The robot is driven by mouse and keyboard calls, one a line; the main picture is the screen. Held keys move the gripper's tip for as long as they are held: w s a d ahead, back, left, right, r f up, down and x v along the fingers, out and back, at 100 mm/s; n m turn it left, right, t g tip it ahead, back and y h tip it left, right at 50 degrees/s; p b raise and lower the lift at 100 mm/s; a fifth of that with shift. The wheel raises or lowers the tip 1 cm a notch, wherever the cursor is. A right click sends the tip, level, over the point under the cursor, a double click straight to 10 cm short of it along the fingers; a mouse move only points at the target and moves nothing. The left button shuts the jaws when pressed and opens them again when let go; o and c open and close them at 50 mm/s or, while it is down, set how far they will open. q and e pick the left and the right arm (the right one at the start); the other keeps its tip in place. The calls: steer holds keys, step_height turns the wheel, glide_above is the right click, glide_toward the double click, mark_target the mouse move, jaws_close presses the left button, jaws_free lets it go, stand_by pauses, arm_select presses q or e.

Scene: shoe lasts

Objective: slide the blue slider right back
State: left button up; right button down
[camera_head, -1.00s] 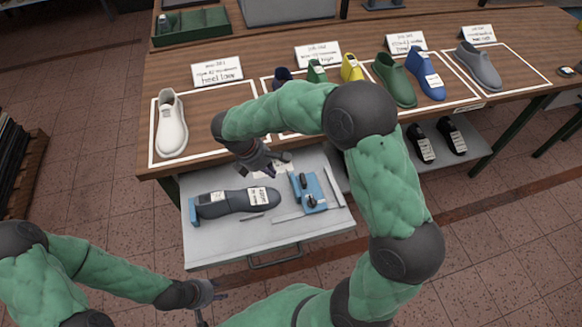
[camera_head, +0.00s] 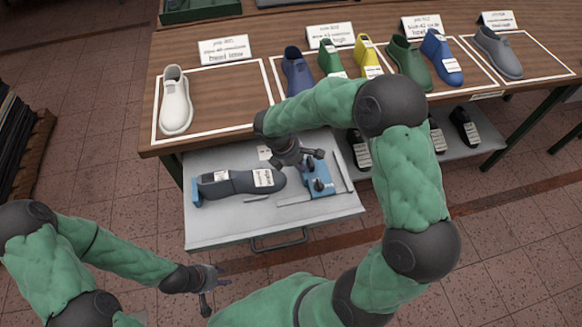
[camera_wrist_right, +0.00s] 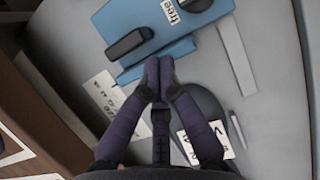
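The blue slider (camera_head: 322,190) lies at the right of the open drawer, with black knobs on top. My left gripper (camera_head: 218,293) is spread open and empty, in front of the drawer at lower left.
A dark grey shoe last (camera_head: 240,182) lies in the drawer (camera_head: 220,228), left of the slider. Above it, the wooden table (camera_head: 262,48) bears a white last (camera_head: 175,103), several coloured lasts and cards. The drawer's front strip is clear.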

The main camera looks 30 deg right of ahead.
mark_target(313, 167)
steer(key=shift+d, duration=0.25)
steer(key=shift+s+d+p, duration=0.25)
steer(key=shift+s+d, duration=0.05)
steer(key=shift+d, duration=0.7)
steer(key=shift+s+d+p, duration=0.2)
steer(key=shift+s+d, duration=0.05)
steer(key=shift+d, duration=0.75)
steer(key=shift+a, duration=0.2)
